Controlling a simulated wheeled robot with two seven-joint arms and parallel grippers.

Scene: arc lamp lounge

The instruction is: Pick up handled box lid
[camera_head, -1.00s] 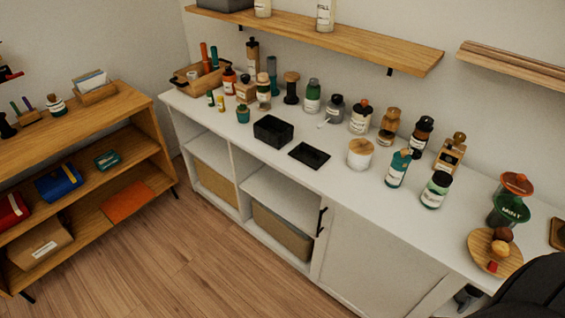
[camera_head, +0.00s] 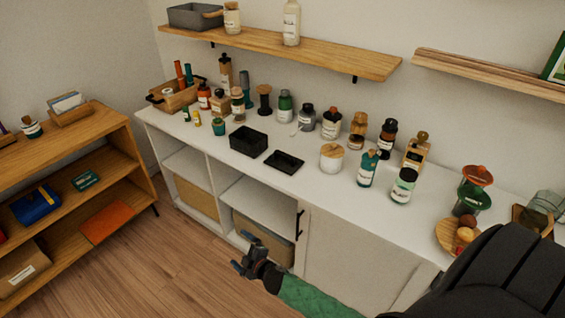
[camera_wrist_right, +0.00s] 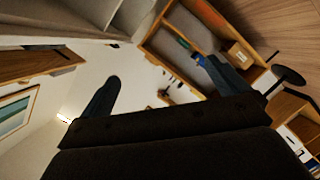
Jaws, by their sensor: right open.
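A flat black piece that looks like the handled box lid (camera_head: 284,161) lies on the white cabinet top, just right of an open black box (camera_head: 248,141). I cannot make out its handle clearly. My right gripper (camera_head: 246,258) is open and empty, in front of the cabinet and below its top, apart from the lid. In the right wrist view its two fingers (camera_wrist_right: 163,90) stand wide apart with nothing between them, and I cannot make out the lid there. My left gripper is not in view.
Several bottles and jars line the back of the cabinet top (camera_head: 215,147). A white jar with a wooden lid (camera_head: 332,159) stands right of the black piece. A wall shelf (camera_head: 300,48) hangs above. A wooden shelf unit (camera_head: 95,163) stands at left. The cabinet's front strip is clear.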

